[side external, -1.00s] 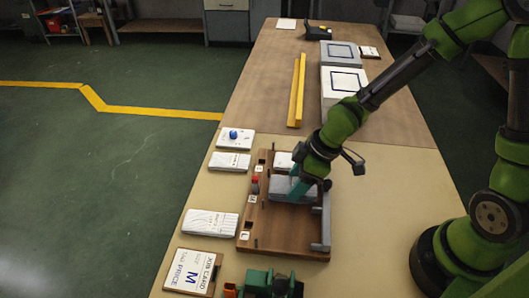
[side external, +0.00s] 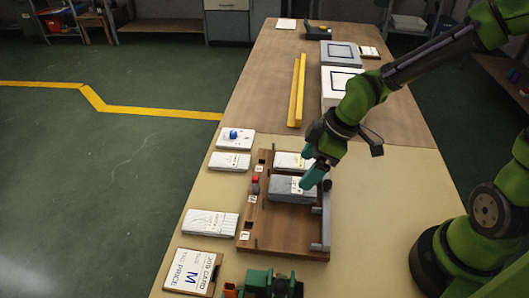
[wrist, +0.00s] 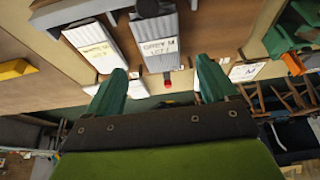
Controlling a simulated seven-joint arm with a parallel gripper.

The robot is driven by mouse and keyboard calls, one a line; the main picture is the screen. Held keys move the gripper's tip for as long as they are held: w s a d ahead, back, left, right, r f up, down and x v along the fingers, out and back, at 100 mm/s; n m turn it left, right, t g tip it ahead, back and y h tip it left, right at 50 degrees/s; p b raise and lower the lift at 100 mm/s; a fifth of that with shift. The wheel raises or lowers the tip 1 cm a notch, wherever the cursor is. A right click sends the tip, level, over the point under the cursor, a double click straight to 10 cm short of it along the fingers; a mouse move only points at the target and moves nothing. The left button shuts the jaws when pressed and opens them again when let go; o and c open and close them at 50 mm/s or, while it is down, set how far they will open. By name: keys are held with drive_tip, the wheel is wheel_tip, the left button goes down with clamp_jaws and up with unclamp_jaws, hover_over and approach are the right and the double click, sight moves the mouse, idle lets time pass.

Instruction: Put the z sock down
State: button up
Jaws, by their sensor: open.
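I see nothing marked z. A grey piece (side external: 288,190) lies flat in the middle place of a brown wooden board (side external: 285,236); the wrist view shows it labelled GREY M LEFT (wrist: 160,48). A white piece (side external: 287,160) lies behind it on the same board, labelled WHITE S LEFT in the wrist view (wrist: 95,42). My gripper (side external: 309,166) has two teal fingers spread apart, with nothing between them. It is above the right end of the grey piece, apart from it. The wrist view also shows the open fingers (wrist: 161,66).
White pieces lie left of the board, one with a striped face (side external: 209,222), one bearing a blue knob (side external: 233,134). A yellow bar (side external: 297,90) and boxes (side external: 341,52) are farther back. Bare table lies right of the board.

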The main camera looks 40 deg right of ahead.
drive_tip(key=s+d+r+m+t, duration=0.2)
drive_tip(key=s+d+r+m, duration=0.2)
drive_tip(key=r+m, duration=0.2)
drive_tip(key=s+d+r+m+t+h, duration=0.1)
drive_tip(key=s+d+r+m+t, duration=0.1)
drive_tip(key=s+d+r+m, duration=0.2)
wheel_tip(320, 180, up, 5)
drive_tip(key=s+m, duration=0.1)
drive_tip(key=m, duration=0.2)
drive_tip(key=shift+s+f, duration=0.15)
drive_tip(key=shift+f, duration=0.05)
